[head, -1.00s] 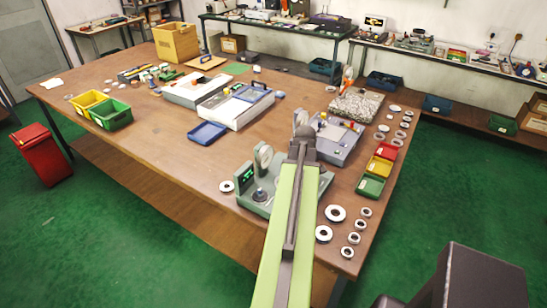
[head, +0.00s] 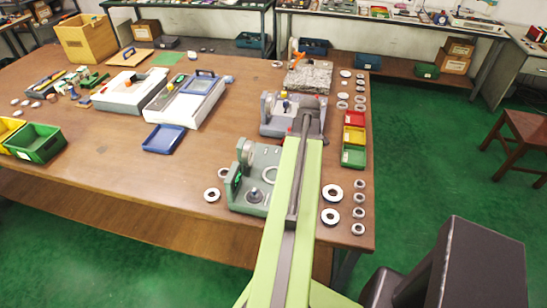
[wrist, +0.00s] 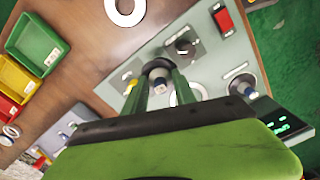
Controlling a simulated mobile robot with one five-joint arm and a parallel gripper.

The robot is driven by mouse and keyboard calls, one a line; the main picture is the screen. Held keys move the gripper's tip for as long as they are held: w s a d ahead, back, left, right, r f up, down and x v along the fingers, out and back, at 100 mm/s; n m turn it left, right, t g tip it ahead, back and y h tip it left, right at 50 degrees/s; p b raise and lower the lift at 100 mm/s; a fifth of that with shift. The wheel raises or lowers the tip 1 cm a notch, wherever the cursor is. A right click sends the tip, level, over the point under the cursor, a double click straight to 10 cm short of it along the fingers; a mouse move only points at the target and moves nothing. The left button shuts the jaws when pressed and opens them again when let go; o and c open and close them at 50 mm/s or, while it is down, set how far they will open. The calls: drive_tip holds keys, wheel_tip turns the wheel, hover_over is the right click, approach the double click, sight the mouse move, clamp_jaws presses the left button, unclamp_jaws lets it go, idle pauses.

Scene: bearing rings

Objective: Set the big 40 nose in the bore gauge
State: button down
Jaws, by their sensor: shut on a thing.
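In the wrist view my gripper (wrist: 160,84) is shut on a small grey nose (wrist: 158,70) with a dark end. I cannot read a size on it. The nose is over the grey-green plate of the bore gauge (wrist: 218,55); I cannot tell whether it touches the plate. A white ring (wrist: 192,93) on the gauge is partly hidden by a finger. In the head view the bore gauge (head: 242,200) stands near the table's front edge, its right part behind my arm. My gripper is hidden there.
Red, yellow and green bins (head: 354,155) line the right edge. A grey-blue device (head: 270,128) stands behind the gauge.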

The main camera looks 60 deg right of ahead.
drive_tip(key=w+a, duration=0.1)
drive_tip(key=w, duration=0.2)
drive_tip(key=w+a, duration=0.1)
drive_tip(key=w, duration=0.2)
drive_tip(key=w+a, duration=0.1)
drive_tip(key=w, duration=0.3)
drive_tip(key=shift+a+f+b, duration=0.15)
drive_tip(key=shift+a+b, duration=0.15)
wheel_tip(320, 180, down, 3)
drive_tip(key=b, duration=0.3)
drive_tip(key=shift+f, duration=0.1)
drive_tip(key=shift+w+f, duration=0.1)
drive_tip(key=shift+f+b, duration=1)
drive_tip(key=shift+b, duration=0.2)
drive_tip(key=c, duration=0.9)
unclamp_jaws()
